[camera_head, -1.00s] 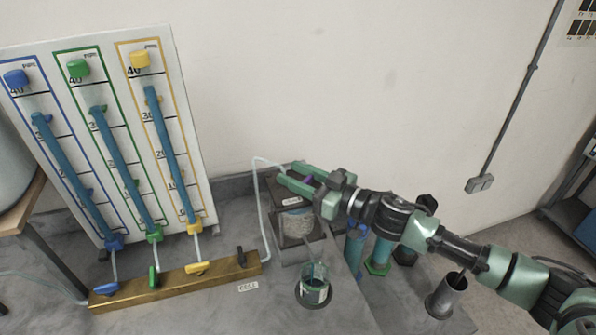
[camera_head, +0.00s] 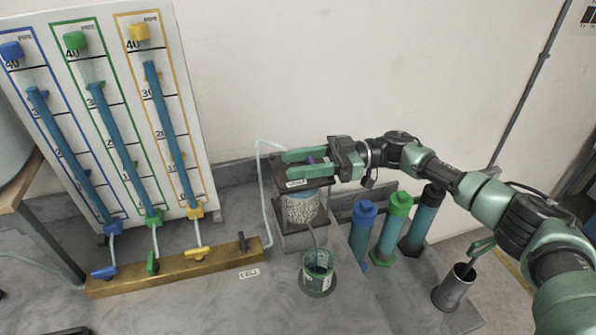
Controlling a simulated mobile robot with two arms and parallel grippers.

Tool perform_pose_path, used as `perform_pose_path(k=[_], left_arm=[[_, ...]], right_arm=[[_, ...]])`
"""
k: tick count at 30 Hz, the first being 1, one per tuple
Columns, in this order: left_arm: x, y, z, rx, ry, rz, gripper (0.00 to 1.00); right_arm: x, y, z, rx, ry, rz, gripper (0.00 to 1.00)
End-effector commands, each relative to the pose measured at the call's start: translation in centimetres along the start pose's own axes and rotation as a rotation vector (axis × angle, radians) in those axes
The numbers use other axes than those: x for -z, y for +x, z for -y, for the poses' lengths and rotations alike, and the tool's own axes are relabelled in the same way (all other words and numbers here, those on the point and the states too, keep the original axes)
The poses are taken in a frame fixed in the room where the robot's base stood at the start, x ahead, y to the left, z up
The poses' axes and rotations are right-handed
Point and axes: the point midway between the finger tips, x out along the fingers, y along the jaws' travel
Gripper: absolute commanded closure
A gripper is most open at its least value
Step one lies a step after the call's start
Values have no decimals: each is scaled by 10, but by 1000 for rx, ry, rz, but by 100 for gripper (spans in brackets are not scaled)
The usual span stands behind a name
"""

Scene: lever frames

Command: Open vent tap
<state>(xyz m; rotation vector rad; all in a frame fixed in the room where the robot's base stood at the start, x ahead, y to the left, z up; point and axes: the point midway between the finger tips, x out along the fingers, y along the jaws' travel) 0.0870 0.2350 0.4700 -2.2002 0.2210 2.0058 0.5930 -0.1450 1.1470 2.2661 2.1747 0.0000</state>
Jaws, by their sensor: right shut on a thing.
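A small purple tap handle (camera_head: 311,160) sits on top of the cell (camera_head: 303,208), a dark framed box holding a clear cylinder of grey grains. My right gripper (camera_head: 288,164) reaches in from the right above the cell. Its two green fingers lie either side of the purple handle and are shut on it. The fingers hide part of the handle, so its exact angle is hard to tell. My left gripper is not in view.
A brass manifold (camera_head: 175,267) with blue, green, yellow and black taps lies in front of the burette board (camera_head: 110,120). A beaker (camera_head: 318,272), capped bottles (camera_head: 390,228) and a metal cup (camera_head: 455,287) stand near the cell. A clear tube rises behind it.

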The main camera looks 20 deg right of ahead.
Motion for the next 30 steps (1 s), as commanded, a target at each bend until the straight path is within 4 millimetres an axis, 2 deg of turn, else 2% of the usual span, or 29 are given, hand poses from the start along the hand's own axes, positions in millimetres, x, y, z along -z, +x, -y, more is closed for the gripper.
perform_pose_path(k=[1, 6, 22, 23, 25, 30], left_arm=[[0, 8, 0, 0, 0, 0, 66], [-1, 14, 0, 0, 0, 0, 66], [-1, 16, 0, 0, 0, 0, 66], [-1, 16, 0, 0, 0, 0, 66], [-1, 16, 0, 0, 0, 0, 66], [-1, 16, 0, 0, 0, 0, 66]], right_arm=[[-2, 1, -1, 17, -3, -2, 100], [-1, 0, 1, 66, -1, -2, 100], [1, 1, 3, 92, 0, -2, 100], [1, 1, 3, 92, 0, -2, 57], [1, 1, 3, 92, 0, -2, 38], [0, 1, 3, 91, 0, -1, 38]])
